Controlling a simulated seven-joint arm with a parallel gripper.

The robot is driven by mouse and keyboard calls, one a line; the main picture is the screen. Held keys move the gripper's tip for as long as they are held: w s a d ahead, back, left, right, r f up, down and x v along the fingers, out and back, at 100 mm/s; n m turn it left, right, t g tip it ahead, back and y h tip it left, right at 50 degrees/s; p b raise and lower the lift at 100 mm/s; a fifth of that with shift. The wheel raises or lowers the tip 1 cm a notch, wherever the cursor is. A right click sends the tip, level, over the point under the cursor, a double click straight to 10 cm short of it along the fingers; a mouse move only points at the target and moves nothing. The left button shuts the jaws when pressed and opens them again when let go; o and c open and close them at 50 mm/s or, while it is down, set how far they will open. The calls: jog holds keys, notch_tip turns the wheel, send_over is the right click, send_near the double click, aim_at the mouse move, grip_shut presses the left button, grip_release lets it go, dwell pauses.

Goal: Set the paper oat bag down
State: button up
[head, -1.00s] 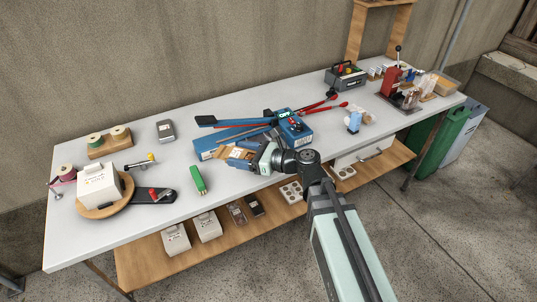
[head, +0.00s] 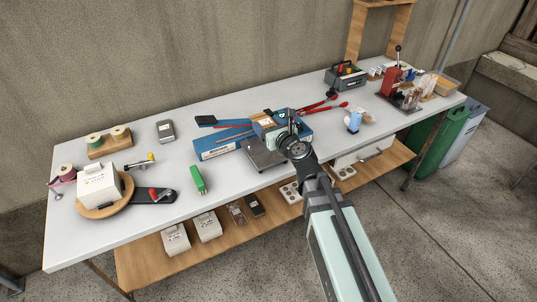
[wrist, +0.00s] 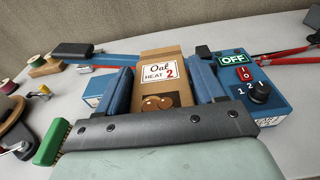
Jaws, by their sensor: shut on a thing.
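The paper oat bag (head: 264,121) is brown with a white label. In the wrist view the bag (wrist: 159,69) stands between the two blue finger pads of my gripper (wrist: 161,85), and the label reads "Oat HEAT 2". My gripper (head: 281,128) is shut on it in the head view. The bag is at the blue sealing machine (head: 294,124), whose panel (wrist: 262,90) shows "OFF", a red switch and a dial. The bag's lower end is hidden, so I cannot tell whether it touches anything.
A dark grey plate (head: 264,156) lies in front of the machine. A long blue lever (head: 208,121) and red handles (head: 325,110) are nearby. A green brush-like object (head: 198,180) and a round board with a white box (head: 99,186) are left.

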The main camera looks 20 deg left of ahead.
aim_at(268, 153)
jog(key=shift+f, duration=4.85)
jog(key=shift+f, duration=0.15)
jog(key=o, duration=0.8)
jog(key=shift+c, duration=0.2)
jog(key=shift+v, duration=2.5)
